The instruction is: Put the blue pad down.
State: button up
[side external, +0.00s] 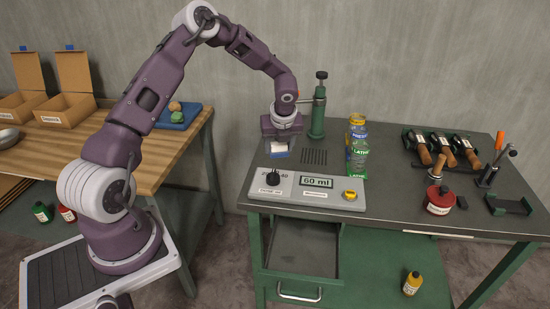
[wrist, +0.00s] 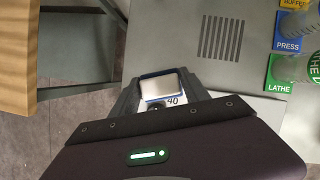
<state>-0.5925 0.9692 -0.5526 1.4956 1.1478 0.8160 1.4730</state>
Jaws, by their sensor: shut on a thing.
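The blue pad (side external: 281,153) is a small block with a pale face and blue showing at its edge. It sits between the fingers of my gripper (side external: 281,142), which is shut on it, over the left part of the grey bench, just behind the control box. In the wrist view the pad (wrist: 160,86) shows a silver-grey face with a blue border, between the two fingers of my gripper (wrist: 162,92). I cannot tell whether the pad touches the bench. Part of it is hidden by the fingers.
A green post (side external: 318,112) stands behind the pad. Clear jars stand by the yellow, blue PRESS (wrist: 288,46) and green LATHE (wrist: 281,72) squares. Slots (wrist: 220,38) mark the bench. A wooden table (side external: 150,160) is left, across a gap.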

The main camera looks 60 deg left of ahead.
jog(key=w+a+r+m+t+h, duration=0.15)
jog(key=w+a+m, duration=0.25)
jog(key=a, duration=0.4)
jog(key=shift+y, duration=0.25)
notch_tip(320, 180, down, 9)
jog(key=shift+w+d+f, duration=0.1)
jog(key=shift+f, duration=0.1)
jog(key=o, duration=1.4)
